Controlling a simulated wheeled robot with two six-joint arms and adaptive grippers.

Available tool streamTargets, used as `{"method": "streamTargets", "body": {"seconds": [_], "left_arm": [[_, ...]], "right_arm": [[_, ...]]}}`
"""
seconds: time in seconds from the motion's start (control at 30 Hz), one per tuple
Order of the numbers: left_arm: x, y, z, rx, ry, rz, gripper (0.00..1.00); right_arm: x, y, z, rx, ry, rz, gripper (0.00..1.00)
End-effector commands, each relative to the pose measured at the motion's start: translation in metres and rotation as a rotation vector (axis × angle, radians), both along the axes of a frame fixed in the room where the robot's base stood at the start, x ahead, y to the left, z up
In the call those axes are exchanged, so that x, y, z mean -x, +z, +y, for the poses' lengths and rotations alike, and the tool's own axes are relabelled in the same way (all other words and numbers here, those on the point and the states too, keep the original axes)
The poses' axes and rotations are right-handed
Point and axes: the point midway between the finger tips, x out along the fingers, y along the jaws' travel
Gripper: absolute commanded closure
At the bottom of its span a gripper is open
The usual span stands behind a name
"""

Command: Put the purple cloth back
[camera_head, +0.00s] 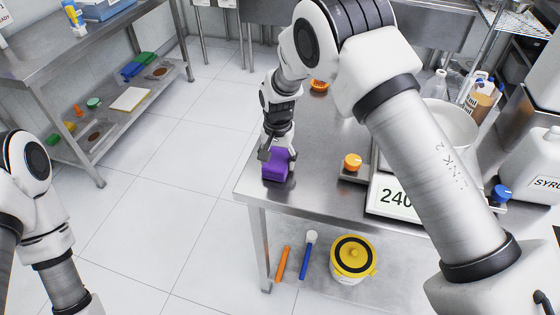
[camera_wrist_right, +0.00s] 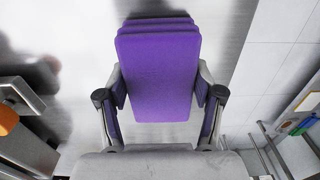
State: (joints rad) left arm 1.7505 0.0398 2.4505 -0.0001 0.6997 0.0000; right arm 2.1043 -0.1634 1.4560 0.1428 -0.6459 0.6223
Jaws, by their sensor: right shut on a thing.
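The purple cloth (camera_head: 277,167) is a folded, block-like stack near the left corner of the steel table (camera_head: 325,140). My right gripper (camera_head: 279,156) is above it and shut on it, with a finger on each side. In the right wrist view the cloth (camera_wrist_right: 158,75) sits between the two fingers, its folded layers showing at the far end. I cannot tell whether its underside touches the tabletop. My left arm shows at the left edge of the head view, but its gripper is out of view.
An orange knob (camera_head: 352,162), a scale display (camera_head: 394,200) reading 240 and a steel bowl (camera_head: 450,122) stand right of the cloth. A second bench (camera_head: 60,55) stands at the left, across clear floor.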

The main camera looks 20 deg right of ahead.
Motion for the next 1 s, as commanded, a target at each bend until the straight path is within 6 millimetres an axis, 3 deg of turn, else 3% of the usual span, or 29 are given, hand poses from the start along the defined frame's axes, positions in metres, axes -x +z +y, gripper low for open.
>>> {"method": "streamTargets", "body": {"seconds": [0.07,0.1,0.17,0.47,0.63,1.0], "left_arm": [[0.000,0.001,0.000,0.000,0.000,-0.001,0.08],[0.000,0.000,0.000,0.000,0.000,-0.001,0.08],[0.000,0.001,0.000,0.000,0.000,-0.001,0.08],[0.000,0.001,0.000,0.000,0.000,0.000,0.08],[0.000,-0.005,0.000,0.000,0.000,0.000,0.08],[0.000,-0.027,0.000,0.000,0.000,0.000,0.08]], "right_arm": [[0.000,0.000,0.000,0.000,0.000,0.000,0.79],[0.000,0.000,0.000,0.001,0.001,0.001,0.30],[0.000,0.000,0.000,0.001,0.001,0.001,0.09],[0.000,0.000,0.000,0.001,0.001,0.001,0.08],[0.000,0.012,0.000,0.001,0.001,-0.001,0.08],[0.000,0.100,-0.001,0.001,0.001,-0.003,0.08]]}}
